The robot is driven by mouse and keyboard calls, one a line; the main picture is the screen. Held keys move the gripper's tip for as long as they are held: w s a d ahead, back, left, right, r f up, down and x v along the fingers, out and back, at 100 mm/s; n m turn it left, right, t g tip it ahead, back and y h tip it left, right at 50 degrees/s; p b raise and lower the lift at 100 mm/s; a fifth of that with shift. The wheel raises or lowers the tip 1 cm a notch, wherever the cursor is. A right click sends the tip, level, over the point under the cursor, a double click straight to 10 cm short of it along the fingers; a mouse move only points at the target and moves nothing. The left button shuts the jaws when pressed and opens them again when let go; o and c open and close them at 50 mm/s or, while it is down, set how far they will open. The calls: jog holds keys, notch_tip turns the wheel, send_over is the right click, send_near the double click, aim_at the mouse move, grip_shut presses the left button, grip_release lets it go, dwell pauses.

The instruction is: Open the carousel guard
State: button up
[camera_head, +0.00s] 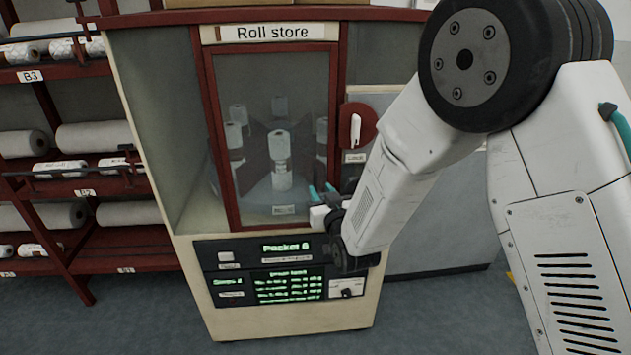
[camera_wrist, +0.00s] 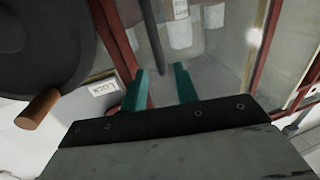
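The carousel guard (camera_head: 270,110) is a red-framed clear door on the front of the Roll store cabinet. It looks closed. Behind it, white rolls stand on a carousel (camera_head: 281,175). A red disc with a white handle (camera_head: 357,125) is mounted right of the door, above a small label (camera_head: 355,157). My gripper (camera_head: 322,190) is in front of the door's lower right corner.
A control panel with green displays (camera_head: 288,270) is below the door. Red shelves with white rolls (camera_head: 75,150) stand at left. A large dark round part with a brown peg (camera_wrist: 38,108) is close at the wrist view's left. Floor is clear in front.

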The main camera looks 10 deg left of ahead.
aim_at(316, 182)
jog(key=x, duration=0.6)
grip_shut()
